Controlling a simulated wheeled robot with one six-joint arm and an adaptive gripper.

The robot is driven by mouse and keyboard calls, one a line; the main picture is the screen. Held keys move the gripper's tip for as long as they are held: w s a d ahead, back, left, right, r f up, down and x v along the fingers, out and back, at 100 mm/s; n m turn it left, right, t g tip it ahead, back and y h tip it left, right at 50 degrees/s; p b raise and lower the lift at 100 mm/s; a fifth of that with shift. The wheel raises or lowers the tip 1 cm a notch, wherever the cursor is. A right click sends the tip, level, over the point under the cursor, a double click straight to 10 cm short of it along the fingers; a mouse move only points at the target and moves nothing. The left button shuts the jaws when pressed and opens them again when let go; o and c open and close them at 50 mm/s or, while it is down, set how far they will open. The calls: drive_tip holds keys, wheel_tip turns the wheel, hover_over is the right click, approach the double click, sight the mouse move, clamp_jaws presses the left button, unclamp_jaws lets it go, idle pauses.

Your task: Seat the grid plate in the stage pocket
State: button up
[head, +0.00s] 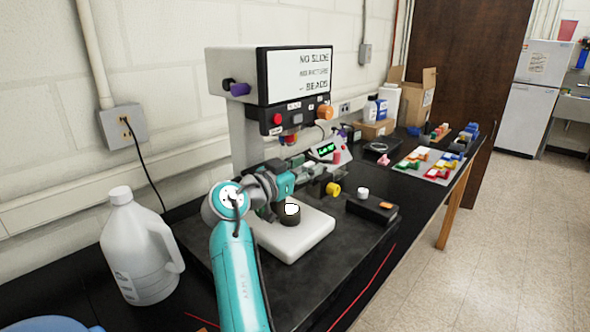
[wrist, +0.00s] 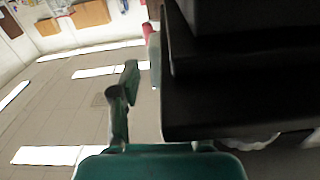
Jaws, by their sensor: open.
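The machine (head: 241,75) has a screen reading "NO SLIDE" and a white base (head: 300,235). Its grey stage (head: 317,176) sits below the head, beside a yellow knob (head: 333,189). My gripper (head: 292,178) is at the stage's left side, below the machine's head; its fingertips are too small to tell apart there. In the wrist view one green finger stands left of a large black shape (wrist: 225,100), which hides the other finger. The jaws are open. I cannot make out the grid plate or the stage pocket in either view.
A white jug (head: 137,250) stands at the bench's left. A black box with a white knob (head: 372,207) lies right of the base. A device with a green display (head: 326,150) and a tray of coloured blocks (head: 428,166) are farther back.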

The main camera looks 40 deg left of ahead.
drive_tip(key=shift+w, duration=0.55)
clamp_jaws()
drive_tip(key=shift+r, duration=0.8)
wheel_tip(320, 180, up, 2)
drive_tip(key=shift+r, duration=0.2)
drive_tip(key=s+d, duration=1)
drive_tip(key=s, duration=0.4)
drive_tip(key=shift+s+d+f, duration=0.2)
drive_tip(key=shift+s+d, duration=0.05)
drive_tip(key=shift+s, duration=0.15)
